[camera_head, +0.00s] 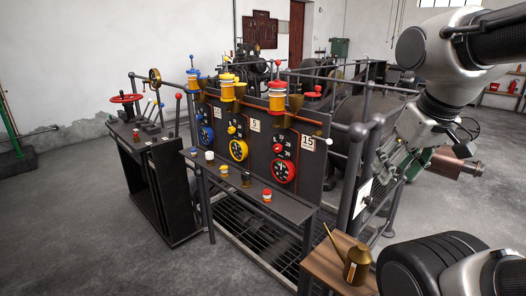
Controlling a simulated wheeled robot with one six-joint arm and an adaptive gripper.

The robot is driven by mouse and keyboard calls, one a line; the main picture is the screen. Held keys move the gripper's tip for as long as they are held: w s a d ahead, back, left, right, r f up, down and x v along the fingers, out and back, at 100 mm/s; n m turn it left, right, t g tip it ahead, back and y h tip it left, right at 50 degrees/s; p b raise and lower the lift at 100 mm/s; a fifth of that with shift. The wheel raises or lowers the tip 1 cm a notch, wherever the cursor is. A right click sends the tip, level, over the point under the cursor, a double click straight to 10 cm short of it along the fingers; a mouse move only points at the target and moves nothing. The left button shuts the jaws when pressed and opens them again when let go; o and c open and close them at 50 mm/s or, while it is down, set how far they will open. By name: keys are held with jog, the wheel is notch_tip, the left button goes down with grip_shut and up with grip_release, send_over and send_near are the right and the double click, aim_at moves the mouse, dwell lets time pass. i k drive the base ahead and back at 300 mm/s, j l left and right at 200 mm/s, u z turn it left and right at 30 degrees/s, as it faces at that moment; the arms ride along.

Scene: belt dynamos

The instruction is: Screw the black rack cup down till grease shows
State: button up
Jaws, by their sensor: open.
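A row of small cups stands on the narrow shelf (290,208) in front of the gauge panel. A dark cup with a brassy tone (246,179), the likeliest black one, stands between a yellow cup (224,171) and a red-topped cup (267,195). It is too small for me to make out its cap or any grease. My gripper (385,182) is at the right, pointing down and left beside the railing, well apart from the cups. It is open, and I see nothing held in it. Its fingertips are hard to separate from the machinery behind.
A white-topped cup (209,157) stands at the shelf's left end. Tall blue, yellow and red lubricators (277,98) rise above the panel (260,140). Railing posts (354,170) stand near my gripper. A brass oil can (357,264) sits on a wooden stand (325,265).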

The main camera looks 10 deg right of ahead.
aim_at(245, 174)
jog(key=j+z, duration=0.15)
jog(key=j, duration=0.45)
jog(key=u, duration=0.35)
jog(key=k+j+u, duration=0.1)
jog(key=u, duration=0.7)
jog(key=k+j, duration=0.05)
